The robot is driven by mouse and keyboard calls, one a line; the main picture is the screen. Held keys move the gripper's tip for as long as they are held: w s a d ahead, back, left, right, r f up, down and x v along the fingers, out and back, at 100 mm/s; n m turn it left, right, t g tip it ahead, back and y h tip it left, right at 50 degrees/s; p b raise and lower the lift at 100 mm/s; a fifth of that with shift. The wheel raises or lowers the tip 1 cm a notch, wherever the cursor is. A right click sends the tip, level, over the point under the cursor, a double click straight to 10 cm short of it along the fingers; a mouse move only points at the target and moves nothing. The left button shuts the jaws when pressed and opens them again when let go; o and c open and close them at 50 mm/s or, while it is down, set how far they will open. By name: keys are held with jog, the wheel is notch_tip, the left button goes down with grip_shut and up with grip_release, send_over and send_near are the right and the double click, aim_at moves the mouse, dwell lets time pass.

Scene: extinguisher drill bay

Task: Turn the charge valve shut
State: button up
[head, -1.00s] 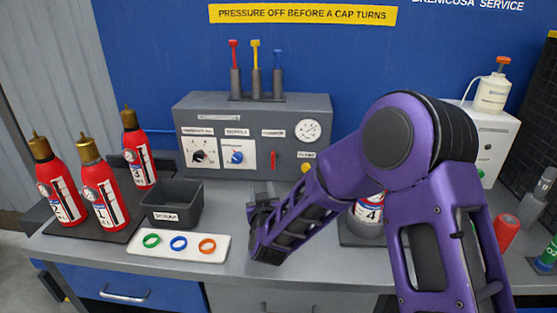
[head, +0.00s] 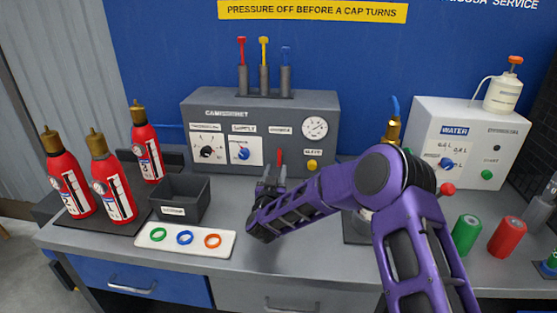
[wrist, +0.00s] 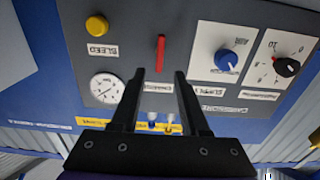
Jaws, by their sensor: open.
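The charge valve is a slim red lever (head: 280,157) on the front of the grey console (head: 215,105). In the wrist view the lever (wrist: 161,54) stands upright in the picture, in line with the gap between the fingers, its small label partly covered. My gripper (head: 272,180) is open and empty, just in front of the console and slightly below the lever. In the wrist view the two fingers of my gripper (wrist: 160,74) point at the panel, one to each side of the lever's line. I cannot see any contact with the lever.
A yellow bleed button (head: 312,165) and a gauge (head: 315,128) sit right of the lever, a blue knob (head: 243,153) left. A dark bin (head: 180,200) and ring tray (head: 150,249) lie left of my gripper. My arm hides much of a brass-topped bottle (head: 394,130).

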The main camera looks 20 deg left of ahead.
aim_at(279, 158)
jog(key=x, duration=0.7)
jog(key=shift+s, duration=0.1)
grip_shut()
